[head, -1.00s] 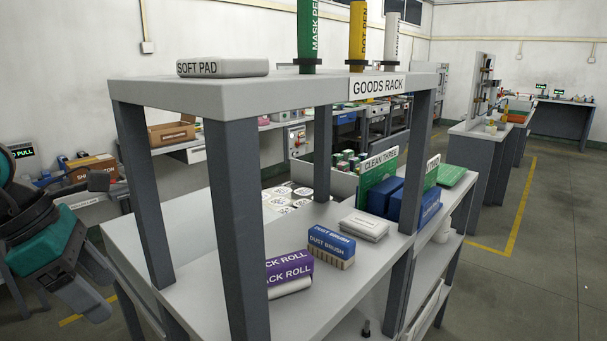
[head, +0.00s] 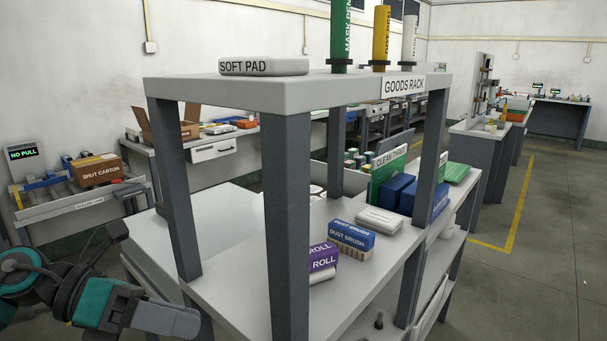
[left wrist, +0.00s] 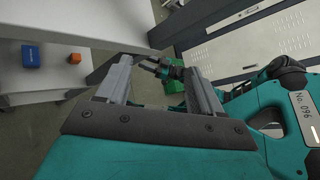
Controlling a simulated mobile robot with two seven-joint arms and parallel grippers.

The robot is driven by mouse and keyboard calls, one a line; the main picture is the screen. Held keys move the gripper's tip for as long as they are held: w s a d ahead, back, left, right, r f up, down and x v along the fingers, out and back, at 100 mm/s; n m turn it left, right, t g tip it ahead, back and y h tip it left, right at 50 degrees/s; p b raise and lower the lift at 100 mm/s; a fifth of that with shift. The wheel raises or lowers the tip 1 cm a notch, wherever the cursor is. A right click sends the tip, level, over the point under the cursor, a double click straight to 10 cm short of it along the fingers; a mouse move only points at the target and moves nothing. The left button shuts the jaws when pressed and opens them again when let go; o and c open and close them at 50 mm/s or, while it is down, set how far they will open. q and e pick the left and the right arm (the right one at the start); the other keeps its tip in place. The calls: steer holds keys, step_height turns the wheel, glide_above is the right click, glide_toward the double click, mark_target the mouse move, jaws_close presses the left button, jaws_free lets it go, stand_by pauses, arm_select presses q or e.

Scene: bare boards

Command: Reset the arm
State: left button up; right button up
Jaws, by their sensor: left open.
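My left gripper (head: 165,319) is at the lower left of the head view, in front of and left of the goods rack (head: 290,97). In the left wrist view its two grey fingers stand apart, with the left gripper (left wrist: 158,82) open and nothing held between them. It is clear of the rack's posts in the head view. My right gripper does not show in the head view.
The rack's shelf (head: 225,297) holds a purple roll pack (head: 322,257) and a blue dust brush (head: 350,235). A soft pad (head: 264,66) lies on top. A shut carton (head: 96,170) sits on a roller line behind. Open floor (head: 540,250) lies at right.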

arm_select(q)
steer(key=w+a+f+n+t+y, duration=0.15)
steer(key=a+f+n+t, duration=0.35)
steer(key=n, duration=0.6)
steer(key=w+a+f+n+t+y, duration=0.1)
steer(key=w+a+f+n+t, duration=0.15)
steer(key=f+n+t, duration=0.6)
steer(key=s+a+f+n+g+y, duration=0.5)
steer(key=s+a+f+n+y, duration=0.5)
steer(key=f+n, duration=0.35)
steer(key=s+d+f+n, duration=0.1)
steer(key=d+n, duration=0.3)
steer(key=d, duration=0.4)
steer(key=s+d+f+n+t, duration=0.1)
steer(key=s+d+f+n, duration=0.1)
steer(key=d+n, duration=0.2)
steer(key=d+h, duration=0.1)
steer(key=d, duration=0.2)
steer(key=shift+d+f+n+p, duration=0.2)
steer(key=shift+d+n+p, duration=0.15)
steer(key=shift+d+n, duration=0.05)
